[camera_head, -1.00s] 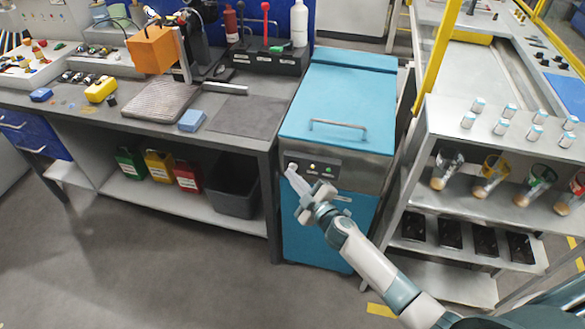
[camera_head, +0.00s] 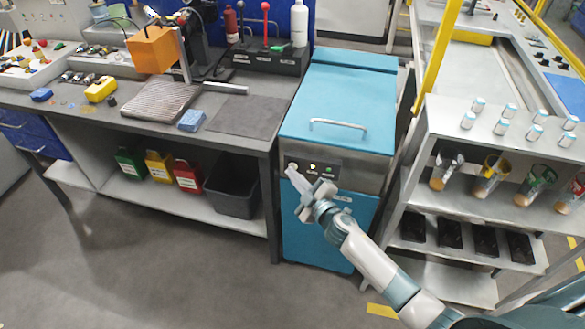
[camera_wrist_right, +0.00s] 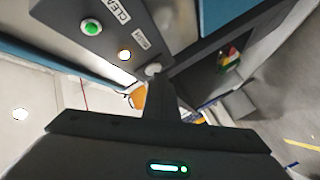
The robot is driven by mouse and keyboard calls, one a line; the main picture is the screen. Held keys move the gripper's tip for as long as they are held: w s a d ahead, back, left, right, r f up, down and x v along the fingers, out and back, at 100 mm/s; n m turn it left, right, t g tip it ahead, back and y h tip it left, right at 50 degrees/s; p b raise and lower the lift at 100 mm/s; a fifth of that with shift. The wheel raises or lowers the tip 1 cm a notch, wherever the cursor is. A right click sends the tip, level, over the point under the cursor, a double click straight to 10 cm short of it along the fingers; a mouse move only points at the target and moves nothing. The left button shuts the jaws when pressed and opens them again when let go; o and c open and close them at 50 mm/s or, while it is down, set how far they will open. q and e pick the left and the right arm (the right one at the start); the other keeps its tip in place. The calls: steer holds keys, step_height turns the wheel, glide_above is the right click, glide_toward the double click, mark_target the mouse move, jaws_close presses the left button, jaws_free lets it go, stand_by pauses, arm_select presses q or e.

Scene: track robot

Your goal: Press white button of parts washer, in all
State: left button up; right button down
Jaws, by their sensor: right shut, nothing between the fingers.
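The parts washer (camera_head: 345,105) is a blue box with a grey front panel and a lid handle. Its white button (camera_head: 292,166) is at the left end of the panel. In the right wrist view the white button (camera_wrist_right: 153,70) sits just beyond my fingertips, partly covered by them; I cannot tell whether they touch it. An amber light (camera_wrist_right: 124,55), which looks lit, and a green button (camera_wrist_right: 91,27) are on the same panel. My right gripper (camera_head: 291,174) is shut and empty, its tips just below the white button. It also shows in the right wrist view (camera_wrist_right: 156,84). My left gripper is out of view.
A workbench (camera_head: 140,118) with a grey bin (camera_head: 233,188) underneath stands left of the washer. A grey shelf rack (camera_head: 435,115) with cups and black trays stands close on the right. The floor (camera_head: 160,260) in front is clear.

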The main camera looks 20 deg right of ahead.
steer(key=shift+s+a, duration=0.45)
steer(key=shift+s, duration=0.25)
stand_by(0.3)
steer(key=shift+s+a+p, duration=0.25)
steer(key=shift+s+a, duration=0.45)
steer(key=shift+s, duration=0.35)
steer(key=shift+s+a+p, duration=0.25)
steer(key=shift+s+a, duration=0.45)
steer(key=shift+s, duration=0.35)
steer(key=shift+f, duration=0.15)
